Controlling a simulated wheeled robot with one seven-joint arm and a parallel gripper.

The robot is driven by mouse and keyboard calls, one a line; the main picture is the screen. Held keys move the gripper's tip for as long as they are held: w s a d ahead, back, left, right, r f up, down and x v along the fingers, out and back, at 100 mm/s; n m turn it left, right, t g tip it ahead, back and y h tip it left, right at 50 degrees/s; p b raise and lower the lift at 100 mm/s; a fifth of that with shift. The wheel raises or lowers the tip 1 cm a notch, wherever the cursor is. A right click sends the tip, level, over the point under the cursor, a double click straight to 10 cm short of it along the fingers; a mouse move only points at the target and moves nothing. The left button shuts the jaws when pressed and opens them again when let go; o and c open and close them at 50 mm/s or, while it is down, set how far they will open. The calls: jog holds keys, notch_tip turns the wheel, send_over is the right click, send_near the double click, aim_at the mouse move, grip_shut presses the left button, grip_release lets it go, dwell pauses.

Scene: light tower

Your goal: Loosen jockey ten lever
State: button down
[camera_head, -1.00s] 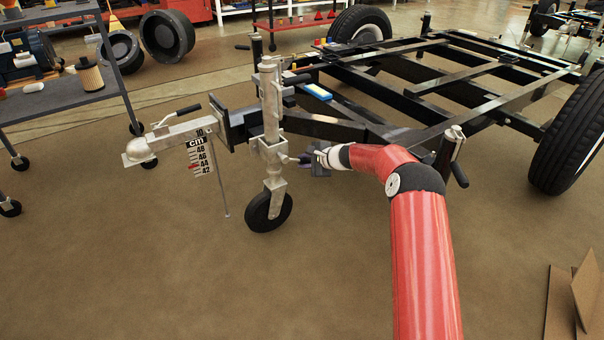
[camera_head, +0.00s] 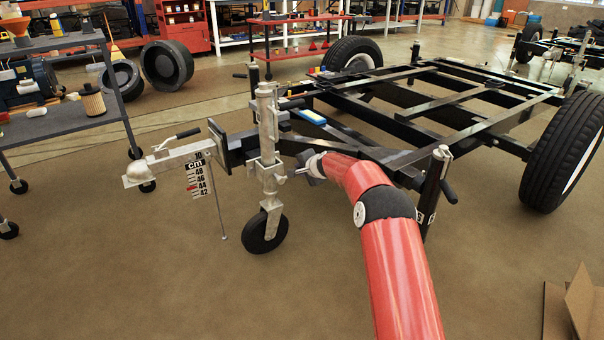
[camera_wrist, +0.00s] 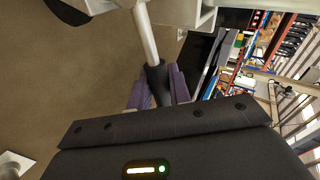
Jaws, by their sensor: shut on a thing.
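The jockey wheel (camera_head: 263,229) stands on the floor under its upright silver post (camera_head: 267,122), with a clamp bracket (camera_head: 268,174) around the post at mid height. In the wrist view, the clamp lever shows as a silver rod (camera_wrist: 146,38) ending in a black grip (camera_wrist: 157,84). My gripper (camera_wrist: 160,90) is shut on that black grip, with its purple fingers on both sides. In the head view my gripper (camera_head: 304,168) is just right of the clamp, partly hidden by my own wrist. The lever is hardly visible there.
The black trailer frame (camera_head: 395,126) extends right and back, close beside my arm. A silver coupling (camera_head: 165,164) and a height scale (camera_head: 199,178) are left of the post. A grey cart (camera_head: 65,121) stands far left. The floor in front is clear.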

jog(key=shift+r, duration=0.15)
jog(key=c, duration=1.3)
grip_release()
jog(key=shift+c, duration=0.2)
jog(key=v, duration=0.7)
jog(key=shift+s+r+b, duration=0.15)
jog(key=shift+s+b, duration=0.2)
